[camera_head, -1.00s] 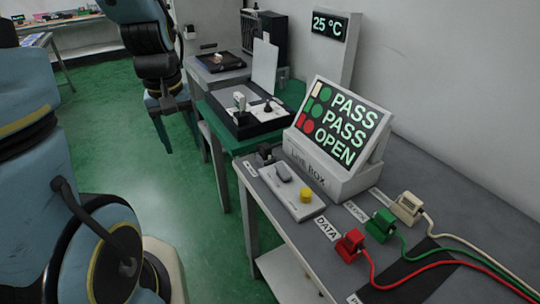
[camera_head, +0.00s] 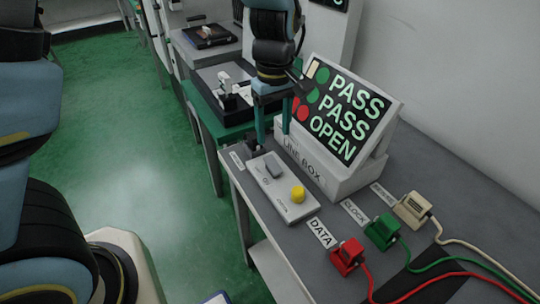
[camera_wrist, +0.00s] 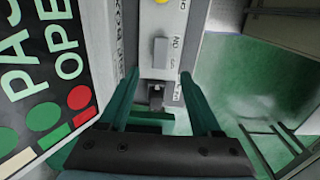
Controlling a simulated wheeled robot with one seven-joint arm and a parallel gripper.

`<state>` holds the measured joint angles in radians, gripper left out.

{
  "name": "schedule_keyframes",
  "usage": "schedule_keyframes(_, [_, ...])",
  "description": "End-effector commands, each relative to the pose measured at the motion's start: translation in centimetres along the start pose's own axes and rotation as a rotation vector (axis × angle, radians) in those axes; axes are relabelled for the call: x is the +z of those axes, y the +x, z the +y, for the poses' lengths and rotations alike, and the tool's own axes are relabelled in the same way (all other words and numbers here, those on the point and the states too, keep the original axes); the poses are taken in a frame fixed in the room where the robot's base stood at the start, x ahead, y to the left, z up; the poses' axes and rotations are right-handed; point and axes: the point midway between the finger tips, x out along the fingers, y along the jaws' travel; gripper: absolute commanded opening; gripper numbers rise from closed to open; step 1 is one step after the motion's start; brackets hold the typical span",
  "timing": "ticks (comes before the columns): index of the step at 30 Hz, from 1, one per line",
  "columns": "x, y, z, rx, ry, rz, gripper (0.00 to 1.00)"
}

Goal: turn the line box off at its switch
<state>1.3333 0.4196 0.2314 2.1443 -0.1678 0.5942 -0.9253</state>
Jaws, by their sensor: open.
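The line box (camera_head: 312,170) is a pale box with a tilted screen (camera_head: 345,110) reading PASS, PASS, OPEN. A pale control plate (camera_head: 275,195) lies in front of it, with a grey raised block (camera_head: 273,168) and a yellow button (camera_head: 297,194). In the wrist view, the grey block (camera_wrist: 160,50) is ahead of the fingertips. A small dark fitting (camera_wrist: 155,95) at the plate's end shows between the fingers; I cannot tell which part is the switch. My gripper (camera_head: 272,138) points down, open and empty, above the plate's far end; it also shows in the wrist view (camera_wrist: 159,76).
Red (camera_head: 347,255), green (camera_head: 382,230) and cream (camera_head: 412,208) plugs with cables sit at the bench's right. A black tray (camera_head: 228,100) stands behind my gripper. The bench's left edge is close to the plate, with green floor beyond.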

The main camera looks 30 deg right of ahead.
Motion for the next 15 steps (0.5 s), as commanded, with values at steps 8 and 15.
schedule_keyframes(8, [0.0,5.1,-0.2,-0.006,-0.001,-0.002,0.65])
schedule_keyframes(15, [0.0,8.5,-0.2,-0.003,0.000,-0.001,0.65])
